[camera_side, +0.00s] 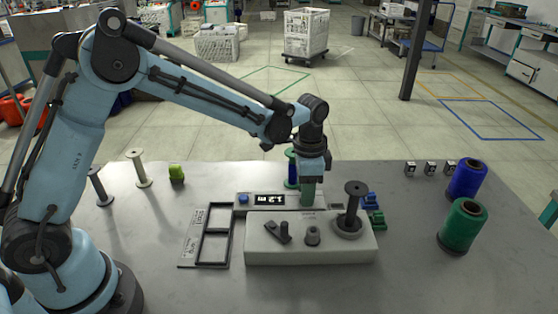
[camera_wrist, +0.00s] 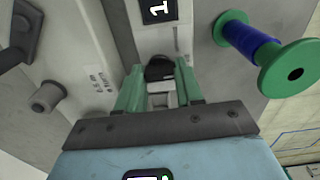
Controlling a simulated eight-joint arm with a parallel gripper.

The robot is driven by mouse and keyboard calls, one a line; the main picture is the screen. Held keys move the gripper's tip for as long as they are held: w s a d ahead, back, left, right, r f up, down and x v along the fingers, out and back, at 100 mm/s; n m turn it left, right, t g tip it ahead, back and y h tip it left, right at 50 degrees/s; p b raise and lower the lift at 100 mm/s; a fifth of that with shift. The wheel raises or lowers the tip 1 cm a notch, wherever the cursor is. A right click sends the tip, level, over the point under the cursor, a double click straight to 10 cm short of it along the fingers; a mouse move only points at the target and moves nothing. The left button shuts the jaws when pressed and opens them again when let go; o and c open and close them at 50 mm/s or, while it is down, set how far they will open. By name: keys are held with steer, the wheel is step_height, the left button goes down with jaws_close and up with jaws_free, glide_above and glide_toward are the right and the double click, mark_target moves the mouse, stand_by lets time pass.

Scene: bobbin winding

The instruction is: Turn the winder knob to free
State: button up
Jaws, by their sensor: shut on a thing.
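The winder (camera_side: 312,251) is a pale grey box on the table, with a lever-like part (camera_side: 277,233), a short grey knob (camera_side: 312,235) and a dark spindle (camera_side: 355,205) on top. My gripper (camera_side: 307,199) points down just behind the box, beside the display (camera_side: 268,199). In the wrist view, a dark rounded knob (camera_wrist: 159,68) sits between the green fingers of my gripper (camera_wrist: 159,78), which are shut on it. The fingers partly hide it, and its setting cannot be read. The short grey knob (camera_wrist: 46,97) and its label stand apart to the left.
A green bobbin with blue thread (camera_wrist: 252,42) stands close to my gripper. A black frame tray (camera_side: 206,240) lies left of the winder. Blue (camera_side: 467,180) and green (camera_side: 462,226) spools stand right. Two empty bobbins (camera_side: 139,168) (camera_side: 100,187) stand left. The front table is clear.

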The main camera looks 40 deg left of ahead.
stand_by(0.3)
steer(key=o, duration=1)
steer(key=shift+o, duration=0.2)
steer(key=shift+r, duration=0.15)
step_height(320, 180, up, 12)
steer(key=s+a+n+t, duration=0.3)
steer(key=s+a+n, duration=0.1)
steer(key=s, duration=0.4)
steer(key=s+a+f+n+t, duration=0.1)
steer(key=s+a+n+t, duration=0.3)
steer(key=s, duration=0.4)
steer(key=shift+a+f+n, duration=0.15)
steer(key=shift+a+n, duration=0.15)
steer(key=shift+a, duration=0.05)
